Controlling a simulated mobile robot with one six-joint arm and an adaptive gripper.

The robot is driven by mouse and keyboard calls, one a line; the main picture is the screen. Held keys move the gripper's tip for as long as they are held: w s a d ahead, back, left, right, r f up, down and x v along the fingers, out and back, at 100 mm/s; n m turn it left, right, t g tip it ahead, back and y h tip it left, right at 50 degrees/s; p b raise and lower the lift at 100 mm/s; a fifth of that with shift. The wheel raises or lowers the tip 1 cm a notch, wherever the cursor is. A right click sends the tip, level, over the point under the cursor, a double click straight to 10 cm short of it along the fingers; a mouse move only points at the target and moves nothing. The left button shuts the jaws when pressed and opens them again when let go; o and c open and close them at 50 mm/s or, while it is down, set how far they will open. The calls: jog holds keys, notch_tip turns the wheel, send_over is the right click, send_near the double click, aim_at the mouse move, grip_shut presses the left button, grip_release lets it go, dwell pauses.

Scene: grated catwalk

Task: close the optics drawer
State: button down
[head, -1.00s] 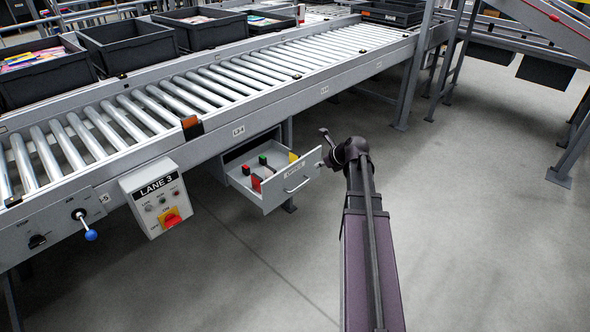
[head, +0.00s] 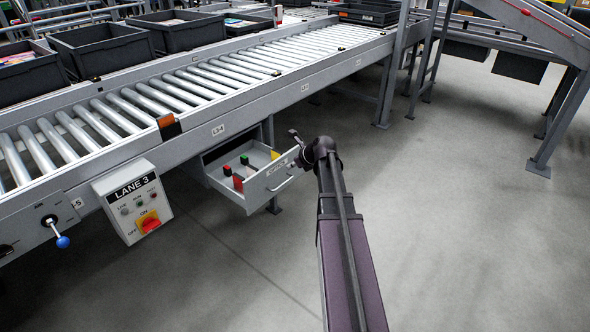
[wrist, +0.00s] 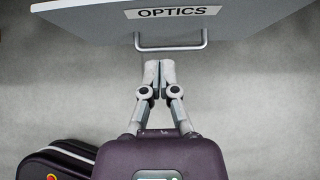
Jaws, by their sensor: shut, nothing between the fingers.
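The optics drawer (head: 254,191) hangs pulled out under the roller conveyor, with red, green and yellow items inside. Its front, labelled OPTICS, also shows at the top of the wrist view (wrist: 90,22). The bar handle (wrist: 170,48) runs along the drawer front below the label. My gripper (wrist: 160,66) is shut and empty, its fingertips just below the handle in the wrist view; I cannot tell whether they touch it. In the head view my wrist hides most of the gripper, beside the right end of the drawer front.
The roller conveyor (head: 190,92) runs above the drawer. A LANE 3 control box (head: 133,203) hangs from its side, left of the drawer. A grey support leg (head: 390,85) stands at the right. The concrete floor in front is clear.

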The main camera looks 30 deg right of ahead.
aim_at(274, 167)
jog(key=w, duration=0.1)
jog(key=w+a+f+b, duration=0.1)
jog(key=w, duration=0.1)
jog(key=w+f, duration=0.1)
jog(key=shift+w+a+f+b, duration=0.15)
jog(key=shift+w+a+b, duration=0.15)
jog(key=shift+w+b, duration=0.1)
jog(key=shift+w+a, duration=0.25)
jog(key=shift+w, duration=0.35)
